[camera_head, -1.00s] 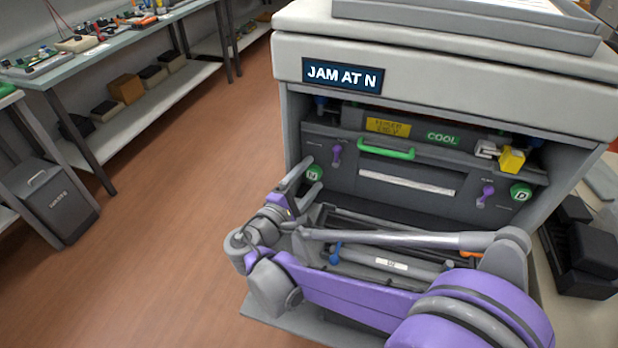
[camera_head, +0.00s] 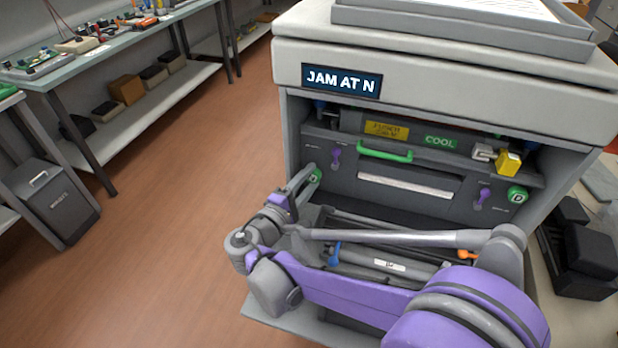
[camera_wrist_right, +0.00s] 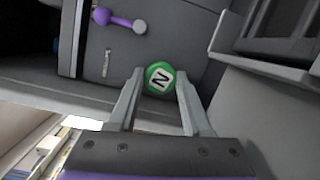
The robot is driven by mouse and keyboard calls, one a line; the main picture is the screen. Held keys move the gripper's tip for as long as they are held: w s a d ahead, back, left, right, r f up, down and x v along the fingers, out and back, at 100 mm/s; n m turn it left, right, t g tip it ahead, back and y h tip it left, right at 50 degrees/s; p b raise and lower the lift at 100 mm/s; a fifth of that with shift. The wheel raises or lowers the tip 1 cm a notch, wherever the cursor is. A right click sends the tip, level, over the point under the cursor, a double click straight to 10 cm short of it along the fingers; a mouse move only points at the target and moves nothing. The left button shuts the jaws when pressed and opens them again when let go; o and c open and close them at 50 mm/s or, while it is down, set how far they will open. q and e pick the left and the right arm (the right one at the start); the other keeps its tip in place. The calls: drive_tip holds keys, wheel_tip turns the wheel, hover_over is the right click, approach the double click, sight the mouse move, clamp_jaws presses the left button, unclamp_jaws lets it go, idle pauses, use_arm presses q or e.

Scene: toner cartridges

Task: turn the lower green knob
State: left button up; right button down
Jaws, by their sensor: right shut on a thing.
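A round green knob marked N (camera_head: 315,177) is on the left of the printer's dark inner front; it also shows in the wrist view (camera_wrist_right: 159,78), its letter tilted there. My right gripper (camera_head: 309,179) is at this knob. In the wrist view its two fingers (camera_wrist_right: 159,85) are on either side of the knob, shut on it. In the head view the fingers partly cover the knob. A second green knob, marked D (camera_head: 517,195), is on the right of the same front, clear of my gripper. My left gripper is not in view.
The printer's sign (camera_head: 342,79) reads JAM AT N. A green handle (camera_head: 385,152) and purple levers (camera_head: 336,157) are near the knobs. My right arm passes over the pulled-out lower drawer (camera_head: 282,318). A workbench (camera_head: 100,57) stands at left, with clear floor between.

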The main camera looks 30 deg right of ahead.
drive_tip(key=m+p, duration=0.1)
drive_tip(key=m, duration=0.1)
drive_tip(key=shift+r+m+y, duration=0.1)
drive_tip(key=shift+m+y, duration=0.3)
drive_tip(key=shift+m+p, duration=0.75)
drive_tip(key=shift+m, duration=0.15)
drive_tip(key=shift+y, duration=0.3)
drive_tip(key=shift+c, duration=1.7)
unclamp_jaws()
drive_tip(key=shift+s, duration=0.1)
drive_tip(key=v, duration=1)
drive_tip(key=shift+s+a, duration=0.15)
drive_tip(key=shift+a, duration=0.2)
